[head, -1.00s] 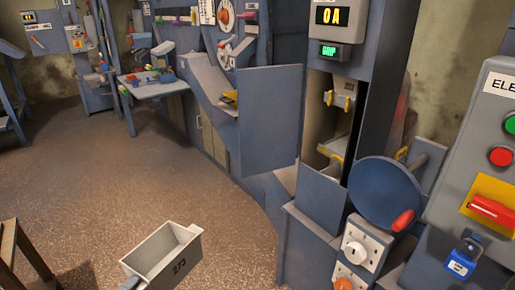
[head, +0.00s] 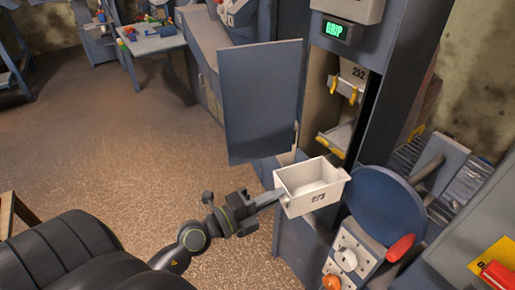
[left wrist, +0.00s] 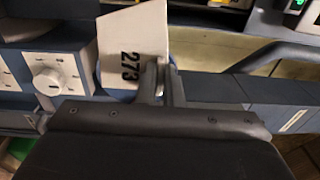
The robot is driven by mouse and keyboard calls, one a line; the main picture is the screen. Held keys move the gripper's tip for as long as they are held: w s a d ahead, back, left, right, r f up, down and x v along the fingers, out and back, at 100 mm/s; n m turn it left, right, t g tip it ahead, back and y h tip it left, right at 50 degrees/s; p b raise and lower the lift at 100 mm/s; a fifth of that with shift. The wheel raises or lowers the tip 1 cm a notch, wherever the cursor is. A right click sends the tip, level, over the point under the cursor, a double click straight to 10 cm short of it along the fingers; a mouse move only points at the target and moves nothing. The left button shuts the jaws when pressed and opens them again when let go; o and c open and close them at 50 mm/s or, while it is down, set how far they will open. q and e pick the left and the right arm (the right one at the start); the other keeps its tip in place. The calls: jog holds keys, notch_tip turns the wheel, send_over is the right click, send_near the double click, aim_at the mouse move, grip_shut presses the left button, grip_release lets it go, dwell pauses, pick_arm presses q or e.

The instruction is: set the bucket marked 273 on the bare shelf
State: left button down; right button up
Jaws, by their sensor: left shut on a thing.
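The white bucket marked 273 (head: 308,197) is held up in front of the elevator's open shaft, just left of the blue disc. My left gripper (head: 276,198) is shut on its left side. In the left wrist view the fingers (left wrist: 160,84) pinch the bucket (left wrist: 130,50), with its number showing sideways. Inside the shaft, a bucket marked 252 (head: 352,76) sits on the upper yellow-clipped shelf. Below it a shelf with yellow clips (head: 335,138) looks bare, partly hidden by the shaft's edge. My right gripper is not in view.
The open blue-grey door (head: 260,100) stands left of the shaft. The blue disc (head: 385,205) with a red handle (head: 400,248) and a knob panel (head: 347,257) are close to the bucket's right and below. A green display (head: 335,29) hangs above. Floor at left is clear.

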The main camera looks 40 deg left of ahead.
pick_arm(q)
jog(key=shift+w+a+r+n+t+y+p, duration=0.5)
jog(key=shift+w+a+r+n+y+p, duration=0.6)
jog(key=shift+a+r+y+p, duration=2.6)
jog(key=w+d+h, duration=0.1)
jog(key=w+d, duration=0.2)
jog(key=w, duration=0.5)
jog(key=w+d+f+h, duration=0.1)
jog(key=w+d, duration=0.3)
jog(key=w, duration=0.5)
jog(key=w+d+f+h, duration=0.1)
jog(key=w+d, duration=0.2)
jog(key=w, duration=0.5)
jog(key=shift+w+d+f, duration=0.2)
jog(key=shift+d+f, duration=0.05)
jog(key=shift+d, duration=0.15)
jog(key=shift+p, duration=0.45)
